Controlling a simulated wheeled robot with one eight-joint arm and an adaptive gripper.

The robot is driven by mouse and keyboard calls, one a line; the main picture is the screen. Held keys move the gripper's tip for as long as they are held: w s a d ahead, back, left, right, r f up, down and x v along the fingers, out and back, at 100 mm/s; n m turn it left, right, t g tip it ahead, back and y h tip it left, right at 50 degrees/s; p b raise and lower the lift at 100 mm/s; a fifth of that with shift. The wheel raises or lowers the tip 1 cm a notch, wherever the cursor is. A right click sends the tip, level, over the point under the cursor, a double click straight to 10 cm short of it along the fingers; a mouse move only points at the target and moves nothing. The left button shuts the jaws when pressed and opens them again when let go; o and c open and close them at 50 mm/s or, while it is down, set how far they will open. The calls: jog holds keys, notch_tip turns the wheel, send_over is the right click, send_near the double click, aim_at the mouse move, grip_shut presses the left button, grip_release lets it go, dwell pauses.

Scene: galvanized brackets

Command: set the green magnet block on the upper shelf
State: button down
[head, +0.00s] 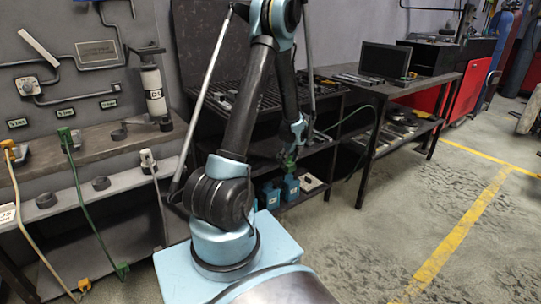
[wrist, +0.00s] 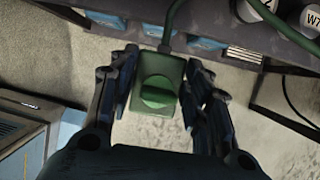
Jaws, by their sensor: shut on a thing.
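The green magnet block (wrist: 159,86), with a round raised knob, sits between the fingers of my gripper (wrist: 163,68) in the wrist view. A green cable runs from its far end. In the head view, my gripper (head: 291,150) hangs in front of the middle dark rack, with the small green block (head: 288,161) under it, above blue boxes. The left wall unit has an upper shelf (head: 95,147) and a lower shelf (head: 100,192). The middle rack also has shelves, and I cannot tell which one the task names.
Blue boxes (head: 271,196) stand low on the middle rack. A grey cylinder (head: 153,90) stands on the left upper shelf. A dark table (head: 400,88) stands to the right. The floor (head: 400,220) at right is open.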

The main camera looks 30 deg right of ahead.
jog(key=w, duration=0.8)
jog(key=shift+w+a, duration=0.1)
jog(key=shift+a, duration=0.2)
jog(key=w, duration=0.3)
jog(key=shift+w+a, duration=0.2)
jog(key=shift+w, duration=0.1)
jog(key=shift+s+f, duration=0.2)
jog(key=shift+f, duration=0.55)
jog(key=c, duration=0.8)
grip_release()
jog(key=shift+c, duration=0.2)
jog(key=v, duration=0.7)
jog(key=shift+r, duration=0.25)
